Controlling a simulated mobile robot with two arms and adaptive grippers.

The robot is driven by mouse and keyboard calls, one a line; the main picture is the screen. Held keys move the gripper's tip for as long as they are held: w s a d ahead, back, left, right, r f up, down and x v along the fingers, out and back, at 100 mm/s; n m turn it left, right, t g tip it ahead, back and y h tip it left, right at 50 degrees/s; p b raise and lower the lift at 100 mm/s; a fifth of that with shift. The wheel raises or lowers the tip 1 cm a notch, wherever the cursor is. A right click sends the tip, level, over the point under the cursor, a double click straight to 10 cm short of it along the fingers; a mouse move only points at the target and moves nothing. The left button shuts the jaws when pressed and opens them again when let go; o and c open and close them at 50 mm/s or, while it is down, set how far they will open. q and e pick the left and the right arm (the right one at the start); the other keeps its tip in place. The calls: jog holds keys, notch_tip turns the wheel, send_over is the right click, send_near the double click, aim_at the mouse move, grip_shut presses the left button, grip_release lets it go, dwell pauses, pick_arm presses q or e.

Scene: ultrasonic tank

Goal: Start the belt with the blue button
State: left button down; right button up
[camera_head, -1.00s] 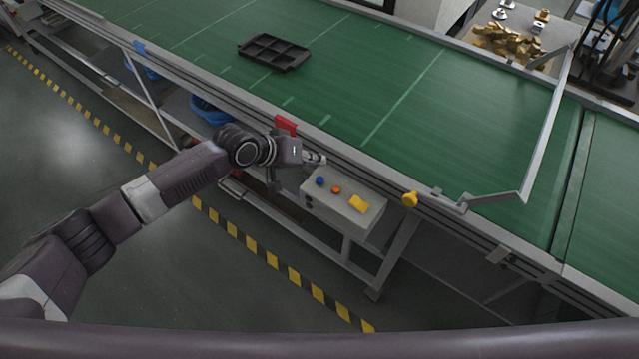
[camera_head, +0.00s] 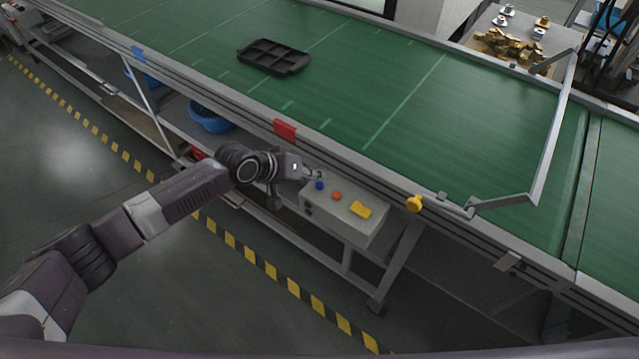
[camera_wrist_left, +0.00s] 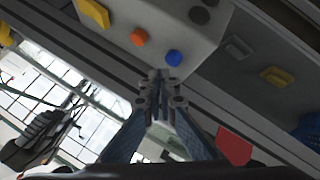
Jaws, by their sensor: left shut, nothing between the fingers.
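The blue button (camera_head: 319,185) is the leftmost of the controls on top of a grey control box (camera_head: 372,226) beside the conveyor. It also shows in the left wrist view (camera_wrist_left: 174,58), just beyond my fingertips. My left gripper (camera_head: 314,175) is shut and empty, its tips close above the blue button. I cannot tell whether they touch it. The closed fingertips also show in the left wrist view (camera_wrist_left: 160,84). The green belt (camera_head: 420,110) lies behind the box. My right gripper is in neither view.
An orange button (camera_head: 337,196) and a yellow control (camera_head: 361,209) share the box top. A yellow knob (camera_head: 413,204) and a red piece (camera_head: 285,130) sit on the conveyor's near rail. A black compartment tray (camera_head: 273,57) lies on the belt. Brass parts (camera_head: 508,45) lie beyond it.

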pick_arm(q)
jog(key=shift+f, duration=0.1)
dwell(0.7)
jog(key=shift+f, duration=0.35)
